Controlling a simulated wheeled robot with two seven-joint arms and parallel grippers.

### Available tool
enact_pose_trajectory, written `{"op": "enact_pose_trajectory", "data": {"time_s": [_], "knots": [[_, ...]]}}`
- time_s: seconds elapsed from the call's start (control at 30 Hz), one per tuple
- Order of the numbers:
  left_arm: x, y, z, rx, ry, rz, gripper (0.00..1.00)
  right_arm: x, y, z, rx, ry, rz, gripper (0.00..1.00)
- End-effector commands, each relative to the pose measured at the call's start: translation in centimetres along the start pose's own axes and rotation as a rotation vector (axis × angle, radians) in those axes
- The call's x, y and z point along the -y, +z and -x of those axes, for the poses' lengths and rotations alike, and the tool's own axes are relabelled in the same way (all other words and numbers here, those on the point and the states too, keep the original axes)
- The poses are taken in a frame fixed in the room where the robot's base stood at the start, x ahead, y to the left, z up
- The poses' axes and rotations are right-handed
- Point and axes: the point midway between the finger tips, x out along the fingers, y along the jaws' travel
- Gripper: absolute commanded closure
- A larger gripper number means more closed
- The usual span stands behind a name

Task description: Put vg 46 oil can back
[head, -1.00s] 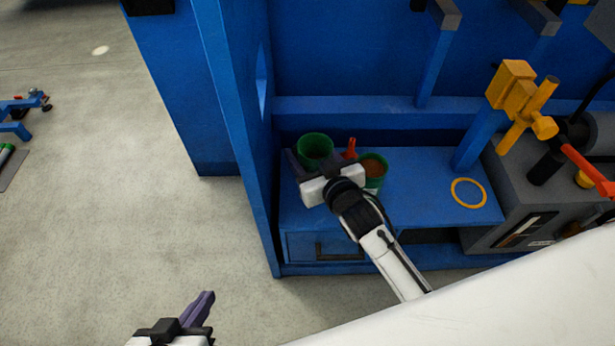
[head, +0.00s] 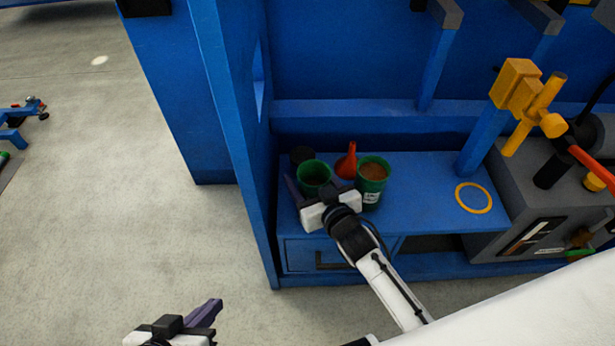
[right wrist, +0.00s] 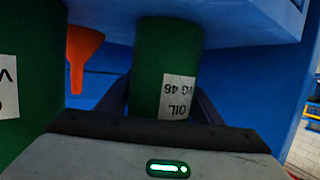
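The VG 46 oil can (head: 314,174) is a green, open-topped can at the left of the blue shelf. In the right wrist view the can (right wrist: 160,60) appears upside down, with its white "OIL VG 46" label readable. My right gripper (head: 314,187) has one purple finger on each side of it, against its sides. It also shows in the right wrist view (right wrist: 165,92), shut on the can. The can stands upright at the shelf surface; its base contact is hard to tell. My left gripper (head: 207,313) is over the floor, its finger gap unclear.
A second green can (head: 372,184) with brown contents stands just right, and a red-orange funnel (head: 346,163) behind. A dark round thing (head: 302,154) lies behind the oil can. A blue side panel (head: 240,150) closes the left. A yellow ring (head: 473,198) lies on clear shelf.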

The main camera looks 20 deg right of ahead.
Motion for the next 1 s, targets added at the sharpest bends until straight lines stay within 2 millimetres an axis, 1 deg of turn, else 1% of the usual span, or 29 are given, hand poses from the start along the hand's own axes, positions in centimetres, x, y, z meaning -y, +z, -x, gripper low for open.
{"op": "enact_pose_trajectory", "data": {"time_s": [0.03, 0.07, 0.37, 0.47, 0.5, 0.57, 0.8, 0.9, 1.0], "knots": [[0.0, -0.1, 0.0, -0.001, 0.000, 0.000, 1.00, 0.0, -0.1, 0.0, -0.001, 0.000, 0.000, 0.31], [0.0, -0.1, 0.0, -0.001, 0.000, 0.000, 1.00, 0.0, -0.1, 0.0, -0.001, 0.000, 0.000, 0.28], [0.0, -0.2, 0.1, -0.002, 0.000, -0.001, 1.00, 0.0, -0.2, 0.1, -0.001, 0.000, 0.000, 0.28], [0.0, -0.7, 0.4, -0.014, -0.004, 0.000, 1.00, 0.0, -0.3, 0.7, 0.001, 0.000, 0.000, 0.28], [0.1, -0.9, 0.6, -0.024, -0.007, 0.004, 1.00, 0.0, -0.4, 1.3, 0.002, 0.000, 0.000, 0.28], [0.2, -0.3, 0.9, -0.027, -0.018, 0.019, 1.00, 0.0, -0.4, 2.3, 0.003, 0.000, 0.000, 0.28], [0.9, -0.7, 2.2, -0.081, -0.054, 0.049, 1.00, -0.1, -0.4, 7.6, 0.004, 0.001, 0.000, 0.28], [1.1, -0.8, 2.7, -0.100, -0.066, 0.056, 1.00, -0.1, -0.5, 9.5, 0.002, 0.001, 0.000, 0.28], [1.2, -0.8, 2.9, -0.114, -0.073, 0.061, 1.00, 0.0, -0.3, 10.9, 0.002, 0.000, 0.000, 0.28]]}}
